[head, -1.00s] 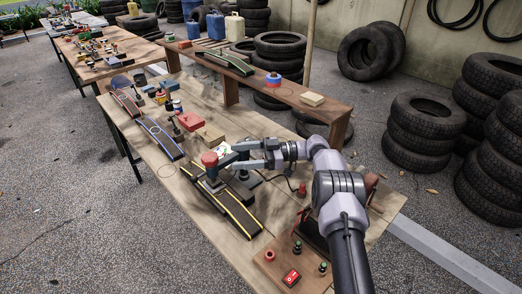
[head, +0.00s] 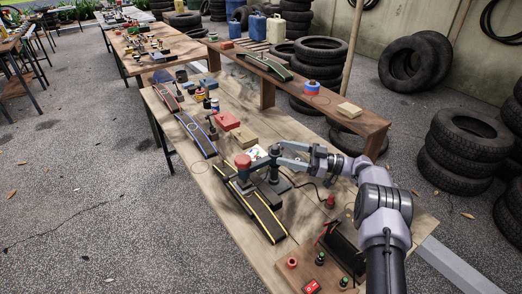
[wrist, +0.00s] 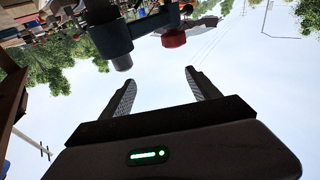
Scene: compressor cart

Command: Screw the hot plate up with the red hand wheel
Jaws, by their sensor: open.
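The red hand wheel (head: 243,161) sits on top of a dark clamp press. Below it, the hot plate (head: 244,185) appears as a small dark block over a black strip with yellow edges (head: 262,217). A dark post and base (head: 279,186) stand just right of it. My gripper (head: 276,154) is open and empty, close to the right of the wheel, and seems apart from it. In the wrist view my gripper (wrist: 160,88) shows two spread fingers against sky. A red knob-like part (wrist: 173,38) and a dark cylinder show beyond them. The gap under the plate is unclear.
A control box with a red switch (head: 311,286) is at the near end. A raised shelf (head: 340,112) runs along the right.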

